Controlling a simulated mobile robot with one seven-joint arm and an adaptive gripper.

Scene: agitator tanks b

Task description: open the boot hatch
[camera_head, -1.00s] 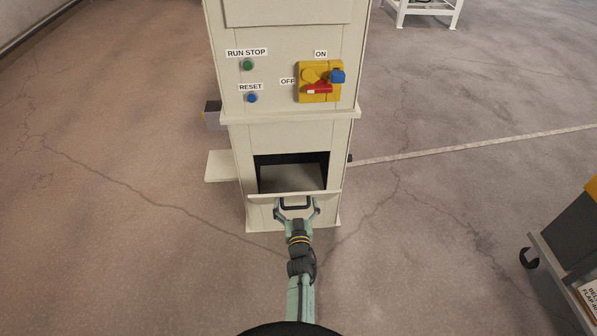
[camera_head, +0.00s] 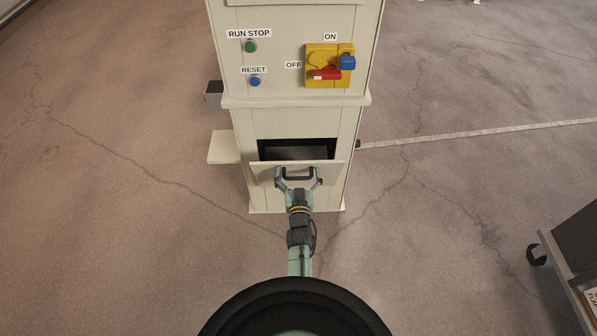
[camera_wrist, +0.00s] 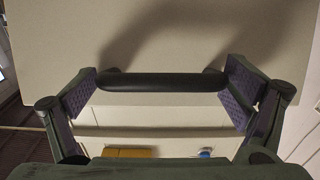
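The boot hatch (camera_head: 262,174) is a pale cream panel low on the front of the cabinet. A dark opening (camera_head: 298,150) shows above its top edge, so it stands partly open. Its black bar handle (camera_head: 298,174) faces me and also shows in the wrist view (camera_wrist: 160,82). My gripper (camera_head: 298,181) has one finger at each end of the bar. The hatch's lower edge is partly hidden by my gripper.
Above the hatch the cream cabinet (camera_head: 235,118) carries a yellow switch (camera_head: 317,58), a green button (camera_head: 250,46) and a blue button (camera_head: 255,81). A small ledge (camera_head: 223,147) juts out at left. A cart (camera_head: 575,255) stands at right.

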